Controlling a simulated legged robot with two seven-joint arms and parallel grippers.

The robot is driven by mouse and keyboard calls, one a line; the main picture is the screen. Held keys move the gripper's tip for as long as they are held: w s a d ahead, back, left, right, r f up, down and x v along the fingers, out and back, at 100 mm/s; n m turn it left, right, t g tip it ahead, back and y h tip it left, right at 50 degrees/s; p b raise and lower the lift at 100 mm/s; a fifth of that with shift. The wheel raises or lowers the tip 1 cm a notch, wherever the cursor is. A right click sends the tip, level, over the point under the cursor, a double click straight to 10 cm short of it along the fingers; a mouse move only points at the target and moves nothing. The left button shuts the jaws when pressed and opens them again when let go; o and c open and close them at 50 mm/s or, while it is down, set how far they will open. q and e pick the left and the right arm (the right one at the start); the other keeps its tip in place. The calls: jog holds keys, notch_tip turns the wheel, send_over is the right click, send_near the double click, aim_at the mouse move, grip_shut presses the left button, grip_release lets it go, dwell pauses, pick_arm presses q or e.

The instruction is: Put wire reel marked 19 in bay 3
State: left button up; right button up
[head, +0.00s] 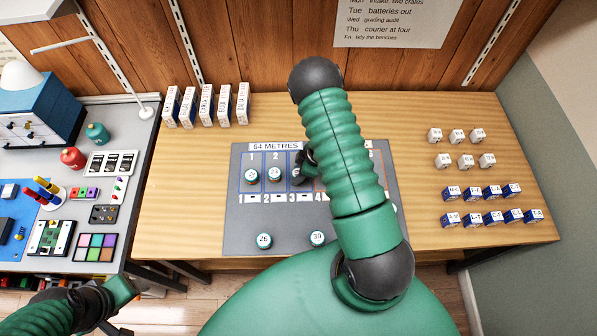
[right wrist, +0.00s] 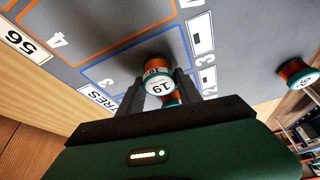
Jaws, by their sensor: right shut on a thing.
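The wire reel marked 19 (right wrist: 158,82) has a white top and orange-brown winding and is between the fingers of my right gripper (right wrist: 157,92). In the head view my right gripper (head: 303,168) is at bay 3 of the grey mat (head: 240,215), with the reel (head: 297,174) partly showing beside it. My right arm hides part of bay 3 and the bays to its right. I cannot tell whether the reel touches the mat. My left gripper (head: 122,292) is at the lower left, away from the mat; its jaws are unclear.
One reel (head: 250,175) stands in bay 1 and another (head: 275,173) in bay 2. Reels marked 26 (head: 264,240) and 30 (head: 317,238) stand at the mat's front. White boxes (head: 205,105) stand behind; small blocks (head: 475,192) lie at right.

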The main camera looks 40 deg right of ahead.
jog(key=shift+d+f, duration=0.15)
jog(key=shift+f, duration=0.05)
jog(key=o, duration=1.1)
jog(key=shift+s+d, duration=0.1)
jog(key=shift+d, duration=0.1)
jog(key=shift+o, duration=1.2)
jog(key=shift+d+f, duration=0.1)
jog(key=shift+d, duration=0.25)
jog(key=shift+a, duration=0.1)
